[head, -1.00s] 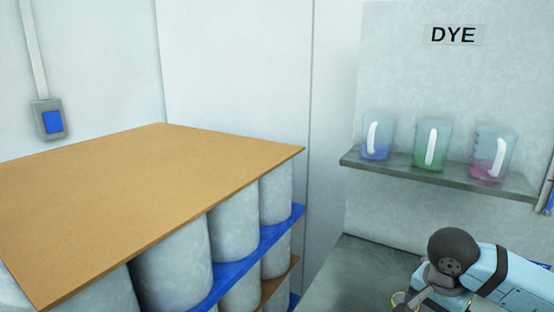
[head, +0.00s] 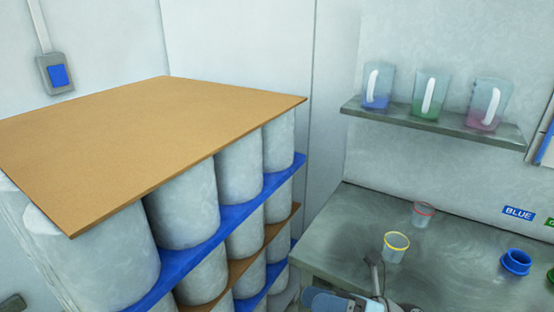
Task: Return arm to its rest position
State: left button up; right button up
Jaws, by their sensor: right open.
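My right gripper (head: 376,272) shows at the bottom edge of the head view, partly cut off by the frame. It is open, and I see nothing held in it. Its dark finger shows just in front of and below a clear cup with a yellow rim (head: 396,248); I cannot tell whether they touch. The cup stands upright on the grey worktop (head: 345,235). A clear cup with a red rim (head: 423,215) stands behind it. My left gripper is not in view.
A blue ring-shaped holder (head: 516,263) sits on the worktop at right, below a BLUE label (head: 518,213). Three jugs with blue, green and pink contents stand on a wall shelf (head: 440,124). A pallet stack of drums with a brown top board (head: 150,150) fills the left.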

jog(key=w+d+f+m+t+h, duration=0.1)
jog(key=d+f+m+t+h, duration=0.45)
jog(key=m, duration=0.75)
jog(key=w+d+f+m+t+h, duration=0.1)
jog(key=d+f+m+t+h, duration=0.1)
jog(key=f+m+t+h, duration=0.8)
jog(key=s+d+f+m+g+h, duration=0.2)
jog(key=s+d+f+m+g, duration=0.2)
jog(key=s+f+m+g, duration=0.8)
pick_arm(q)
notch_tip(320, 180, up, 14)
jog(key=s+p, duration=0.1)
jog(key=p, duration=1.5)
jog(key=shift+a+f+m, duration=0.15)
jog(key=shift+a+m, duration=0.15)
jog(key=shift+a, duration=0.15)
pick_arm(e)
notch_tip(320, 180, up, 14)
jog(key=d+m+t, duration=0.1)
jog(key=m+t, duration=0.3)
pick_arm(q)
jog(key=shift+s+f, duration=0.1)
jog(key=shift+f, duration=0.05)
pick_arm(e)
jog(key=shift+f, duration=0.15)
